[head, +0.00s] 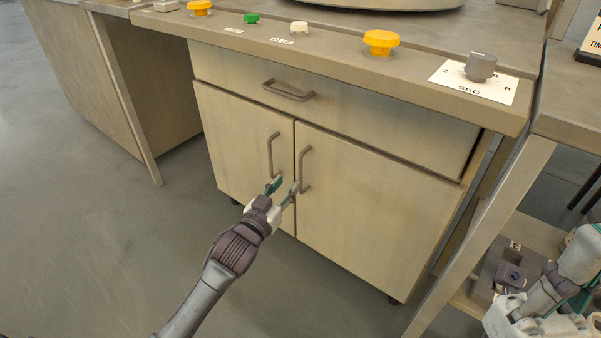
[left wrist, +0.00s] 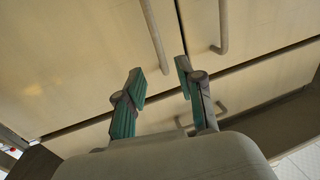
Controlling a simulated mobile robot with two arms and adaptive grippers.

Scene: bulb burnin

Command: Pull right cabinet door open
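The right cabinet door (head: 365,215) is closed, flush beside the closed left door (head: 240,135). Its vertical bar handle (head: 304,170) is near the seam between the doors. My left gripper (head: 283,190) is open in front of the doors, by the lower end of this handle. In the left wrist view, which looks upside down, the right door's handle (left wrist: 155,35) lines up between the two spread fingers (left wrist: 160,72). I cannot tell whether they touch it. The left door's handle (left wrist: 222,28) is outside them. Parts of my right arm (head: 575,260) show at lower right; its fingers are unclear.
A closed drawer (head: 330,105) with a handle (head: 289,91) is above the doors. The counter (head: 330,50) above carries yellow, green and white buttons and a grey knob (head: 481,66). A table leg (head: 480,235) stands right of the cabinet. The floor (head: 110,250) in front is clear.

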